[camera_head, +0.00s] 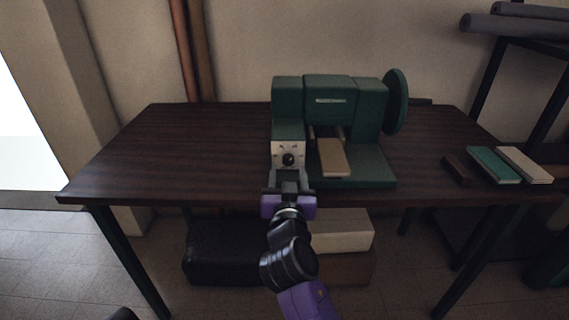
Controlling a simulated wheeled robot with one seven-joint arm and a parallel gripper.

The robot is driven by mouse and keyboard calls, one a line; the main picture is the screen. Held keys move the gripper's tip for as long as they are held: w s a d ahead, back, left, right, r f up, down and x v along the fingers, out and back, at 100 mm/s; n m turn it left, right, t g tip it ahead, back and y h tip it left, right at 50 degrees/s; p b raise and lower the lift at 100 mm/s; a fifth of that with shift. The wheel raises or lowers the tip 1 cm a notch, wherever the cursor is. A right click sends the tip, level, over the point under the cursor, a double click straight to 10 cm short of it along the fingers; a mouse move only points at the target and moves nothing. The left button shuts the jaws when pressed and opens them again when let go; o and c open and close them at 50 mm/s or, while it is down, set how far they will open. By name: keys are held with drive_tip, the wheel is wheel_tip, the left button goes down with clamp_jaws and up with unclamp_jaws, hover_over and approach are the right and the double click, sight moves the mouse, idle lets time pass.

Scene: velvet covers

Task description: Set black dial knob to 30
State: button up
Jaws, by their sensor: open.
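The black dial knob (289,159) sits on a pale square dial plate (279,149) at the front left of a green machine (331,97). Marks surround the knob, but they are too small to read. My gripper (289,174) is just in front of and below the knob, with its fingers open toward it. I cannot tell whether the fingertips touch the knob. The knob's lower edge is close to the gripper and its pointer direction is unclear.
The machine stands on a dark wooden table (170,150), clear on the left. A tan board (333,158) and a round green wheel (397,101) are right of the dial. Covers (494,165) lie at the table's right. Boxes (222,252) sit underneath.

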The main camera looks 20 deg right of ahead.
sight(288, 162)
drive_tip(key=shift+x, duration=2.25)
drive_tip(key=shift+c, duration=0.2)
clamp_jaws()
